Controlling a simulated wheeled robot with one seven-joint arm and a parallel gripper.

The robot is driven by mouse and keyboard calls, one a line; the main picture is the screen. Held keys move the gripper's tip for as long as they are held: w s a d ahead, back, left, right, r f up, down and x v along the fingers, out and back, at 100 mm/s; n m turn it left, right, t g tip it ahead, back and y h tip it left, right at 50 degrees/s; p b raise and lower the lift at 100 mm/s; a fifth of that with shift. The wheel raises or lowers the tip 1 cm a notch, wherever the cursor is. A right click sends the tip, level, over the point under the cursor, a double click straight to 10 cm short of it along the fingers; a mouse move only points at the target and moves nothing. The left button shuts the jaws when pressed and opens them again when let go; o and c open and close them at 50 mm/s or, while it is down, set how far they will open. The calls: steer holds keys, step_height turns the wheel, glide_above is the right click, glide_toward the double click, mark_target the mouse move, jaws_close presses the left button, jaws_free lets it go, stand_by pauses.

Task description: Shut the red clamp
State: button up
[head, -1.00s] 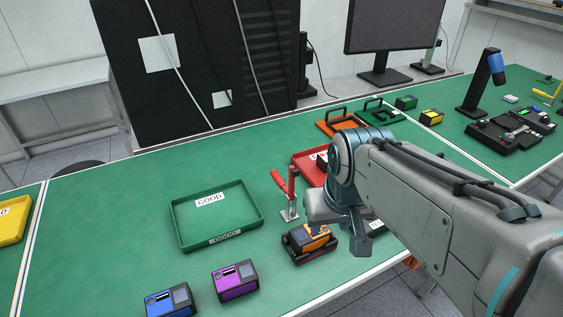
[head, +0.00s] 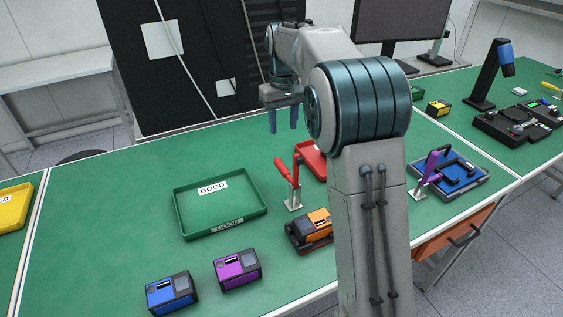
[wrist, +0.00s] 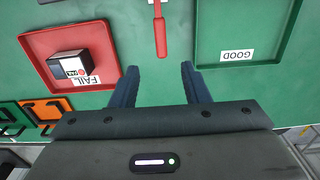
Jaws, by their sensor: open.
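The red clamp (head: 295,189) stands on the green table on a small metal base, right of the green tray. Its red handle parts are raised, one upright and one leaning left. In the wrist view the red clamp (wrist: 160,35) shows as a red bar ahead of the fingers, in line with the gap between them. My gripper (head: 283,122) is open and empty, with its blue fingers pointing down. It hangs above the table, behind the clamp in the head view, and is apart from it. My gripper (wrist: 159,72) also shows in the wrist view.
The green GOOD tray (head: 184,228) lies left of the clamp. The red tray (head: 311,160) lies behind it, partly hidden by my arm. An orange-and-black device (head: 318,222) sits close in front. A purple clamp (head: 430,165) stands by a blue fixture (head: 470,177) at right.

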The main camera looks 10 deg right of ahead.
mark_target(282, 165)
steer(key=f, duration=0.9)
steer(key=f+p, duration=0.1)
steer(key=f, duration=0.4)
steer(key=shift+w+a+f, duration=0.1)
steer(key=shift+w+a, duration=0.05)
steer(key=shift+w, duration=0.2)
steer(key=shift+c, duration=0.3)
steer(key=c, duration=0.7)
